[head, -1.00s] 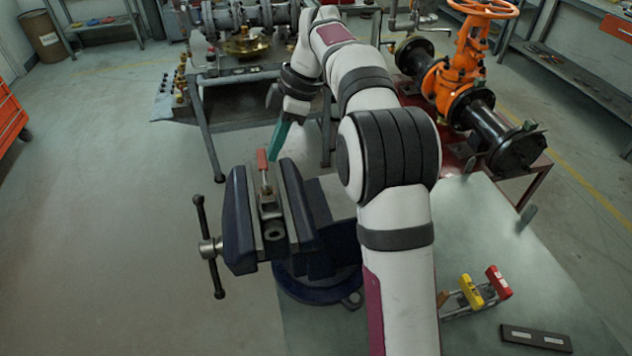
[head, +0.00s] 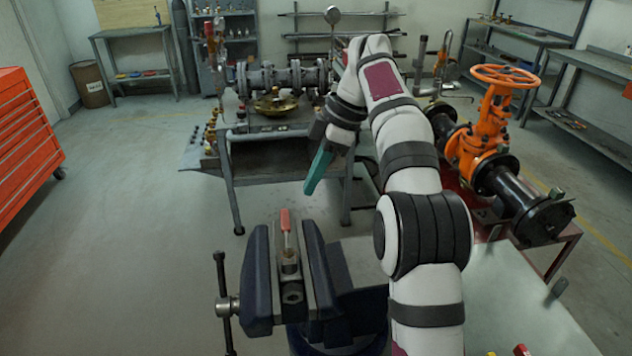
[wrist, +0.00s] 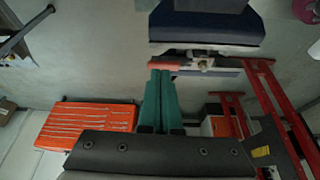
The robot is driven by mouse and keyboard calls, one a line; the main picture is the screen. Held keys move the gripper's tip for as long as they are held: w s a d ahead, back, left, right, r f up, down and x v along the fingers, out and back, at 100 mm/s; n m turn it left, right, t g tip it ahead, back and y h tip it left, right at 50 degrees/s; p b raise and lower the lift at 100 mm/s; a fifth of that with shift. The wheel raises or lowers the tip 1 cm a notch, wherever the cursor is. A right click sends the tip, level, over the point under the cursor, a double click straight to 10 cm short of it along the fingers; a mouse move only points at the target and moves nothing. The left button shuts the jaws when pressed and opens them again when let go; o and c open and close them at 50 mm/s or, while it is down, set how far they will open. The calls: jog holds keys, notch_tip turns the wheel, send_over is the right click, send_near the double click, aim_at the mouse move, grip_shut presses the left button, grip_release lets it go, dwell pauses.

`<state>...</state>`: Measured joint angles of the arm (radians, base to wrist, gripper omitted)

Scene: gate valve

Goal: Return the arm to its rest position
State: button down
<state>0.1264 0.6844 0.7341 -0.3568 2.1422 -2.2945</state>
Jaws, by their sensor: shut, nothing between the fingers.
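My gripper (head: 318,172) has green fingers and hangs in the air above and slightly right of the blue bench vise (head: 262,285) in the head view. The fingers are shut with nothing between them; in the wrist view the gripper (wrist: 161,78) shows them side by side. A red-handled tool (head: 286,222) stands upright between the vise jaws, apart from the fingers. My arm bends over the bench at the right of the vise and hides part of the background.
An orange gate valve with a handwheel (head: 505,76) and black pipe stands on a red stand at the right. A metal table (head: 262,138) with pipe fittings is behind. A red tool cabinet (head: 25,135) is at the far left. The floor at left is open.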

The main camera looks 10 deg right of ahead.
jog(key=shift+d+r, duration=0.1)
jog(key=shift+r, duration=0.15)
jog(key=s+a+m+h, duration=0.1)
jog(key=s+m, duration=0.8)
jog(key=s, duration=0.5)
jog(key=s+f+m, duration=0.6)
jog(key=s, duration=0.5)
jog(key=s+f+m+h, duration=0.1)
jog(key=s+f+m, duration=0.5)
jog(key=s, duration=0.5)
jog(key=shift+a+f+m+g+h, duration=0.2)
jog(key=shift+m+g+h, duration=0.1)
jog(key=shift+m, duration=0.5)
